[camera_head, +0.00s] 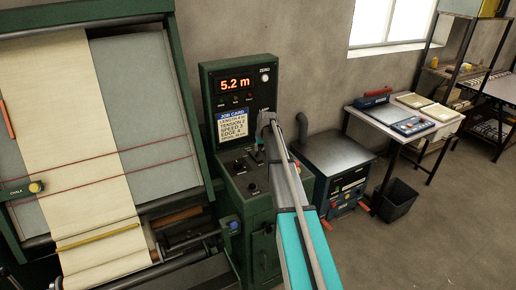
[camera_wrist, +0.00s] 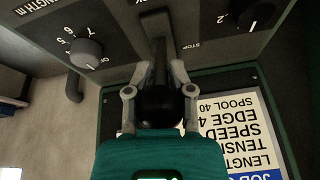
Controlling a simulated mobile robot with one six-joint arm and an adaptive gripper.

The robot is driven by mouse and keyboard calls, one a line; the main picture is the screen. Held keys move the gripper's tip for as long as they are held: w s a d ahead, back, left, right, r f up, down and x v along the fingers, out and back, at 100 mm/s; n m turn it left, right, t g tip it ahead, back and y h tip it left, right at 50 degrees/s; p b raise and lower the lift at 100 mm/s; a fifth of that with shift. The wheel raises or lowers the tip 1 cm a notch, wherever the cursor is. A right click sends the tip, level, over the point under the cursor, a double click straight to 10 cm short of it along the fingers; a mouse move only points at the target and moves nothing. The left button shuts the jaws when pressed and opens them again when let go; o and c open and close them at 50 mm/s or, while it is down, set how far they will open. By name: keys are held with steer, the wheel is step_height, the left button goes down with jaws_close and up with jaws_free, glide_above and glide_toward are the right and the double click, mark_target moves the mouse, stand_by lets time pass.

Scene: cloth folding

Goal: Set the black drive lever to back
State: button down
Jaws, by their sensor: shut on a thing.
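The black drive lever (camera_wrist: 154,24) rises from the control panel in the wrist view, with a round black knob (camera_wrist: 160,106) at its end. My gripper (camera_wrist: 159,72) has a finger on each side of the lever, closed on it near the knob. The lever's base lies near the top edge of the wrist view, beside a STOP label. In the head view my gripper (camera_head: 263,130) is over the panel in front of the job card, and it largely hides the lever. Which set position the lever is in cannot be told.
The green control console (camera_head: 248,205) carries a 5.2 m display (camera_head: 235,84) and a job card (camera_head: 232,123). A dial (camera_wrist: 86,53) is left of the lever in the wrist view; another dial (camera_wrist: 236,20) is to the right. The cloth machine (camera_head: 100,170) stands left.

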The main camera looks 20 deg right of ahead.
steer(key=shift+s, duration=0.1)
steer(key=c, duration=0.6)
jaws_free()
steer(key=shift+f, duration=0.1)
steer(key=shift+c, duration=0.2)
